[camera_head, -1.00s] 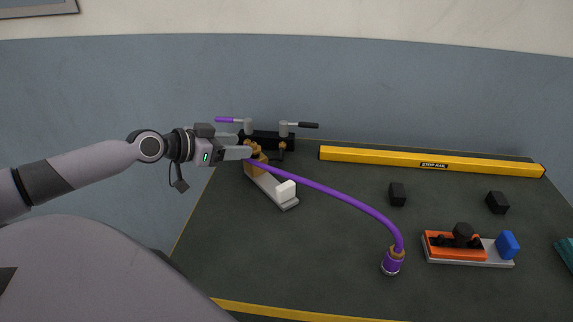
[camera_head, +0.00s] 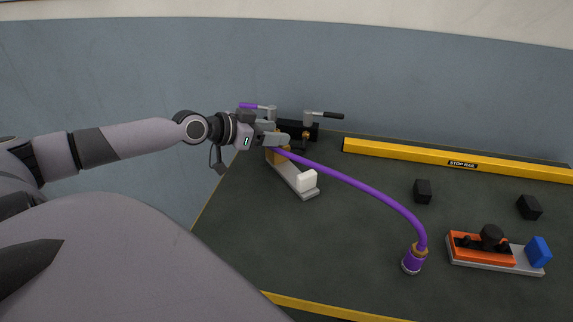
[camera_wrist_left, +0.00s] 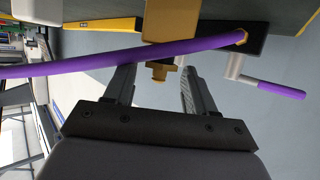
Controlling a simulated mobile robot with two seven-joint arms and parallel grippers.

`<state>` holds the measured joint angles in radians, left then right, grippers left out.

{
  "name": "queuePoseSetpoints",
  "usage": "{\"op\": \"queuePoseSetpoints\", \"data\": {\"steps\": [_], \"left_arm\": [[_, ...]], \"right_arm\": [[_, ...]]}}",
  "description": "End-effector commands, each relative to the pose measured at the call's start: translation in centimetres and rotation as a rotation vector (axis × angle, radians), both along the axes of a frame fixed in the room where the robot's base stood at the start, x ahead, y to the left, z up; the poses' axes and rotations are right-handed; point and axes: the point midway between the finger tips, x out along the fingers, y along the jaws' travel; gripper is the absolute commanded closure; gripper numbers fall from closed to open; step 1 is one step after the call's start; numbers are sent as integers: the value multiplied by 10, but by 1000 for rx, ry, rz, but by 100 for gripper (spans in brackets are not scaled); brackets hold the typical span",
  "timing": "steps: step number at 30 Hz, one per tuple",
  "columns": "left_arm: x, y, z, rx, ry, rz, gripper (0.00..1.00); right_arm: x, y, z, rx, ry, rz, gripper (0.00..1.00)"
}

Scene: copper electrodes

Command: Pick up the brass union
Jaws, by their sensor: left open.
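A brass-coloured stepped piece, which looks like the brass union (camera_wrist_left: 158,70), shows in the left wrist view between the fingertips of my left gripper (camera_wrist_left: 156,72). The fingers are open, with gaps on both sides of it. A purple hose (camera_wrist_left: 90,58) crosses in front of the left finger and ends at a brass fitting (camera_wrist_left: 240,37). In the head view my left gripper (camera_head: 278,138) is at the back left of the table, over a brass-coloured block (camera_head: 273,157) on a grey base. The gripper hides most of the union there. My right gripper is not in view.
A white block (camera_head: 306,181) stands on the grey base. Behind are valve handles (camera_head: 325,115) on a black block. A yellow stop rail (camera_head: 420,155) lines the back. An orange fixture (camera_head: 480,249) sits right.

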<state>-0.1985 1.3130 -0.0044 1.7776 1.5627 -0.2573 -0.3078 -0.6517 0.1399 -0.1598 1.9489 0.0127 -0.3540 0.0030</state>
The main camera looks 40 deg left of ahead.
Motion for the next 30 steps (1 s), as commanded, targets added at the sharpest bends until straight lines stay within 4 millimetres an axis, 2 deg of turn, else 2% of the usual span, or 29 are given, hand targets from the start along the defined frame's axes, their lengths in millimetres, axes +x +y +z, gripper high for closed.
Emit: {"op": "queuePoseSetpoints", "data": {"steps": [15,27,29,30], "left_arm": [[27,-8,-13,-4,-2,2,45],[30,-10,-16,-1,1,-1,45],[30,-10,-16,-1,1,-1,64],[30,-10,-16,-1,1,-1,77]], "right_arm": [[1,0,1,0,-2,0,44],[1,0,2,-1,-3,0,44],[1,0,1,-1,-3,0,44],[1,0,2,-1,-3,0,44]]}}
